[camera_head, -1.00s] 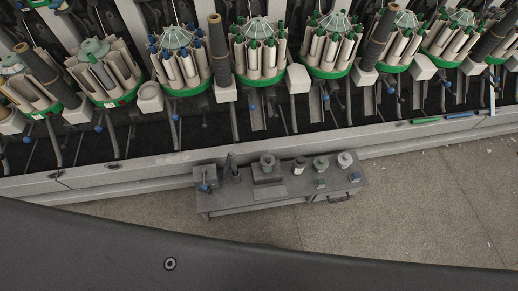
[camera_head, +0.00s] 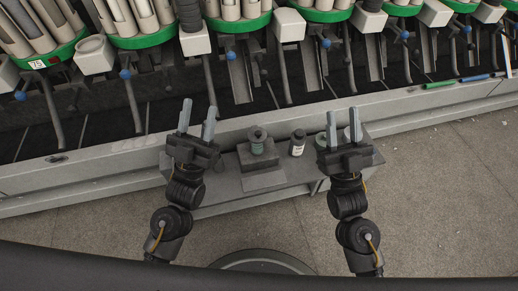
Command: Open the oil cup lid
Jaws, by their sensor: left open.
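A small grey bench (camera_head: 224,205) stands against the machine's front rail. On it a green-grey round object with a dark top (camera_head: 258,141) sits on a grey block stand (camera_head: 262,179). A small pale bottle with a dark cap (camera_head: 297,143) stands to its right. I cannot tell which item is the oil cup. My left gripper (camera_head: 197,118) is open and empty over the bench's left part, left of the stand. My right gripper (camera_head: 344,121) is open, fingers apart, over the bench's right part, right of the bottle. The grippers and arms hide the bench's ends and items there.
The winding machine's grey rail (camera_head: 80,178) runs behind the bench. Above it are green-rimmed rings with pale tubes (camera_head: 142,40), levers and blue knobs. Pens (camera_head: 440,85) lie on the rail at right. The floor (camera_head: 440,200) is clear at right.

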